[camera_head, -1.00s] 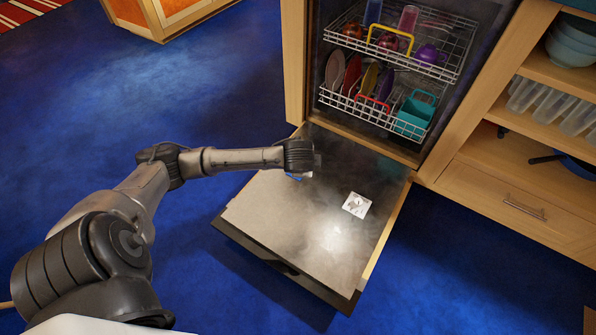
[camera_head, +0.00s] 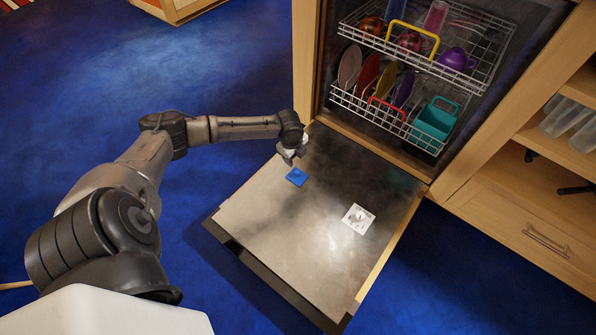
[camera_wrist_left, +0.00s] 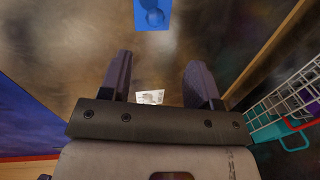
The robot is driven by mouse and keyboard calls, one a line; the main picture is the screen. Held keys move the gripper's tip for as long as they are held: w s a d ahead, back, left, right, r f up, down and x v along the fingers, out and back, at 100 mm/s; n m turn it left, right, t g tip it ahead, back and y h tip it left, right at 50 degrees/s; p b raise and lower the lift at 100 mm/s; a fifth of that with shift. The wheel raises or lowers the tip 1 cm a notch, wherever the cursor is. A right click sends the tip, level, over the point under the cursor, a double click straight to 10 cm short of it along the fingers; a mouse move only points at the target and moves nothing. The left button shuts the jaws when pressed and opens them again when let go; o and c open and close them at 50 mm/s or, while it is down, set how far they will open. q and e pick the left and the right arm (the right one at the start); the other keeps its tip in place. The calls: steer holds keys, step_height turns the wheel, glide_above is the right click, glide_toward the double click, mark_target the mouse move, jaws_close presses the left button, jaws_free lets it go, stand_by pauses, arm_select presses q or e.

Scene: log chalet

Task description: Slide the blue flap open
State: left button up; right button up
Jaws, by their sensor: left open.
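The blue flap (camera_head: 297,177) is a small square on the inner face of the lowered dishwasher door (camera_head: 262,212). In the left wrist view the blue flap (camera_wrist_left: 152,14) shows at the top edge, partly cut off, with a round dimple in it. My left gripper (camera_head: 290,158) is just above and to the left of the flap in the head view, apart from it. In the left wrist view my left gripper (camera_wrist_left: 158,78) has its two dark fingers spread with nothing between them. My right gripper is not in view.
A white square fitting (camera_head: 358,218) is on the door to the right of the flap. The upper rack (camera_head: 470,75) and lower rack (camera_head: 385,118) hold plates, cups and a teal basket. Wooden cabinets (camera_head: 520,215) stand at the right. Blue floor lies left of the door.

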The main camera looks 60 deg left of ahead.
mark_target(297, 171)
arm_select(q)
steer(key=f+b, duration=0.1)
steer(key=f, duration=0.2)
steer(key=f+b, duration=0.2)
steer(key=f, duration=0.1)
steer(key=f+b, duration=0.2)
steer(key=f, duration=0.1)
steer(key=shift+w+f, duration=0.3)
steer(key=shift+f, duration=0.05)
steer(key=shift+w+f+b, duration=0.1)
steer(key=shift+f+b, duration=0.2)
steer(key=shift+f, duration=0.05)
steer(key=shift+f+b, duration=0.35)
steer(key=shift+f, duration=0.3)
steer(key=shift+a, duration=0.1)
jaws_close()
